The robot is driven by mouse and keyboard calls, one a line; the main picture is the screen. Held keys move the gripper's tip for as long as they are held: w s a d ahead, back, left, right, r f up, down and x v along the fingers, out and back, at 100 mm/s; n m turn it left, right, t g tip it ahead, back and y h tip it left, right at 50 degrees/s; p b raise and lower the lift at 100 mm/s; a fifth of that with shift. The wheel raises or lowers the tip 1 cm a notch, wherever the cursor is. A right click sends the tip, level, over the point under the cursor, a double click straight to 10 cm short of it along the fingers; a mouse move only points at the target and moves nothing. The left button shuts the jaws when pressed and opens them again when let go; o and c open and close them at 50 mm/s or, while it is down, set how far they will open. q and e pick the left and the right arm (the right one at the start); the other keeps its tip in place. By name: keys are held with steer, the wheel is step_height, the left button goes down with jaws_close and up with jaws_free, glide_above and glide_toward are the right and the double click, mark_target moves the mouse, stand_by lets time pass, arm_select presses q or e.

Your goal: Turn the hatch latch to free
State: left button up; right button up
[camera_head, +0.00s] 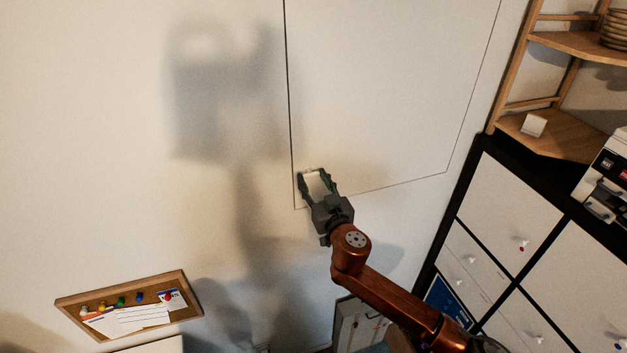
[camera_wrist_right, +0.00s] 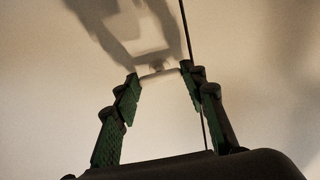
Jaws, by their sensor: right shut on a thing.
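The hatch (camera_head: 392,85) is a large white panel in the white wall, outlined by thin dark seams, in the head view. The hatch latch (camera_wrist_right: 160,77) is a small pale piece beside the seam in the wrist view. In the head view it sits near the hatch's lower left corner, mostly hidden between the fingers. My right gripper (camera_head: 315,174) is shut on the latch, with one green-padded finger on each side of it; its fingertips also show in the wrist view (camera_wrist_right: 159,74). Its exact turn angle is hard to tell. My left gripper is not in view.
A cork board (camera_head: 190,309) with pinned papers is at lower left. A black-framed white drawer cabinet (camera_head: 508,200) and a wooden shelf (camera_head: 560,137) stand at right, with a printer (camera_head: 604,185) on the cabinet. The wall left of the hatch is clear, crossed by shadows.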

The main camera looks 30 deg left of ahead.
steer(key=shift+n, duration=0.3)
steer(key=n, duration=0.3)
steer(key=shift+n+b, duration=0.3)
steer(key=shift+b, duration=0.05)
steer(key=n, duration=0.9)
steer(key=shift+n, duration=2.3)
steer(key=o, duration=1.2)
steer(key=shift+c, duration=0.2)
steer(key=shift+s, duration=0.1)
